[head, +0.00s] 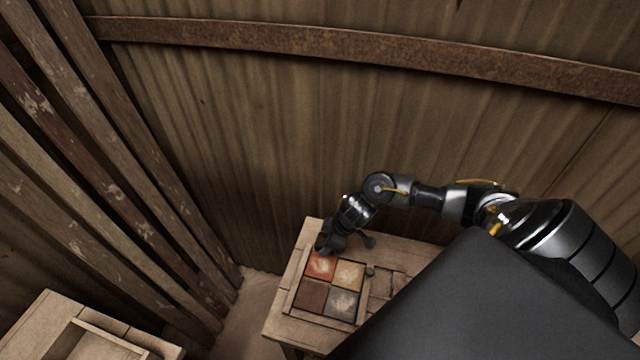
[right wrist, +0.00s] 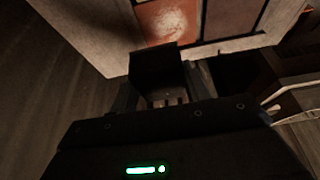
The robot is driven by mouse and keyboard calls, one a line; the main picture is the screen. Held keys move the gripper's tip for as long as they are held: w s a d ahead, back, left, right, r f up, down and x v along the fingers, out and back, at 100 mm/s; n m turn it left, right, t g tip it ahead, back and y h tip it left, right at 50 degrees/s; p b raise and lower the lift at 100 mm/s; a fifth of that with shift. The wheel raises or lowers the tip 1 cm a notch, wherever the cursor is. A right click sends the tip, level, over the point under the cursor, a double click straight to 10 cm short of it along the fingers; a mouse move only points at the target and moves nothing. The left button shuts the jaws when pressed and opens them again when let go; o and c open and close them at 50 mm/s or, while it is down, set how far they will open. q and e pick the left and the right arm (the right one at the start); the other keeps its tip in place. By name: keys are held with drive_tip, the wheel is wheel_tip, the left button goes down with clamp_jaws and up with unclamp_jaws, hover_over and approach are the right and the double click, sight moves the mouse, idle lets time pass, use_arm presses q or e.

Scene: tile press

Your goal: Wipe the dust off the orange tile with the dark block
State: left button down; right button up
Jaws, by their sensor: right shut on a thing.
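The orange tile (head: 320,265) is at the far left of a two-by-two group of tiles on the wooden table. A pale dust patch lies on its middle. In the right wrist view the orange tile (right wrist: 168,22) is at the top, with the dust smear visible. My right gripper (head: 326,246) is at the tile's far edge. In the right wrist view it is shut on the dark block (right wrist: 155,65), which is just short of the dusty patch. I cannot tell whether the block touches the tile. My left gripper is not in view.
A tan tile (head: 349,274), a brown tile (head: 311,295) and a dusty grey tile (head: 343,303) share the frame. A small dark knob (head: 370,271) stands to their right. A corrugated wall rises behind the table (head: 290,325). Another wooden table (head: 45,325) is at lower left.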

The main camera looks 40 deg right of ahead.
drive_tip(key=w+a+r+n+b, duration=0.3)
drive_tip(key=w+a+r+b, duration=0.2)
drive_tip(key=a+r+b, duration=0.5)
drive_tip(key=shift+n+g+y, duration=0.3)
drive_tip(key=shift+g+y, duration=0.2)
drive_tip(key=shift+y, duration=0.1)
drive_tip(key=s+r+b, duration=0.1)
drive_tip(key=s+a+b, duration=0.1)
drive_tip(key=s+b, duration=0.1)
drive_tip(key=s+a+r+b, duration=0.1)
drive_tip(key=s, duration=0.1)
drive_tip(key=shift+r, duration=0.3)
